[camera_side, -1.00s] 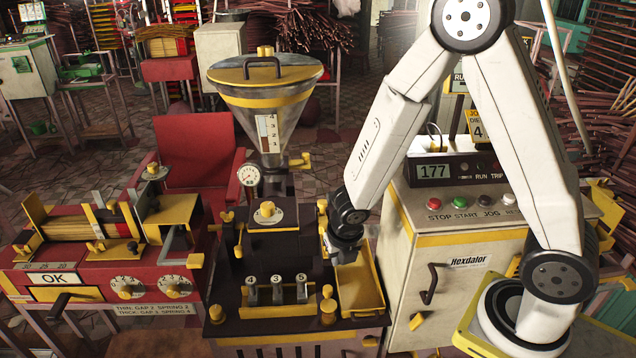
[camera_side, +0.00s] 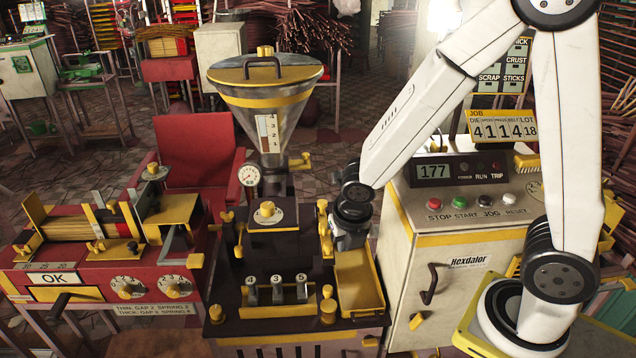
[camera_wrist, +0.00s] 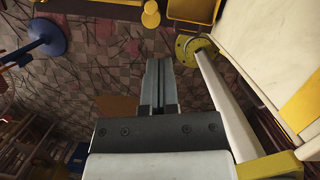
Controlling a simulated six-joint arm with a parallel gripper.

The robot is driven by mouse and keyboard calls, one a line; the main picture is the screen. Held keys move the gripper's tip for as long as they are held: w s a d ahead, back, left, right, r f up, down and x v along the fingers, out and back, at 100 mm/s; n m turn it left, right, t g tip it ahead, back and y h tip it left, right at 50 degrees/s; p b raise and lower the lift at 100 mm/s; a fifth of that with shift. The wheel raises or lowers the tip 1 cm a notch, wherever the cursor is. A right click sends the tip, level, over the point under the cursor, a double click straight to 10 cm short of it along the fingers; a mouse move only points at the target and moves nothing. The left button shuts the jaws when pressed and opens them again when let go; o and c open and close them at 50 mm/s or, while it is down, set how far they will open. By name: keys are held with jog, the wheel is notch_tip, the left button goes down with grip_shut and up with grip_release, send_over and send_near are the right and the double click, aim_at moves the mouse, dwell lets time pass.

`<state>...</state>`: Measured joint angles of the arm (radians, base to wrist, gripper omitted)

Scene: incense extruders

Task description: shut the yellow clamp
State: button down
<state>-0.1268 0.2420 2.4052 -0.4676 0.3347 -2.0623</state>
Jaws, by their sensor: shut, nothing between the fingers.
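What looks like the yellow clamp (camera_side: 323,218) stands upright on the right side of the dark extruder (camera_side: 272,245). I cannot tell clearly whether it is open or shut. My gripper (camera_side: 340,243) is shut and empty, just right of this yellow part and above the yellow tray's back end. Whether they touch is not clear from the side view. In the wrist view my gripper's closed fingers (camera_wrist: 158,64) point toward the top, with a yellow knob-shaped part (camera_wrist: 150,14) beyond them and apart in the picture; I cannot tell whether it belongs to the clamp.
The yellow tray (camera_side: 376,308) lies right of the extruder, beside the cream control cabinet (camera_side: 460,270). A hopper (camera_side: 265,105) rises above the extruder, with a gauge (camera_side: 249,175) at its left. A red machine (camera_side: 85,275) stands at the left. Tiled floor shows below my fingers in the wrist view.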

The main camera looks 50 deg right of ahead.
jog(key=shift+v, duration=1.7)
jog(key=s+m, duration=0.1)
jog(key=m, duration=0.9)
jog(key=s+d+m+y, duration=0.1)
jog(key=m, duration=0.9)
jog(key=s+d+m, duration=0.1)
jog(key=m, duration=0.9)
jog(key=shift+s, duration=0.35)
jog(key=c, duration=1.3)
grip_release()
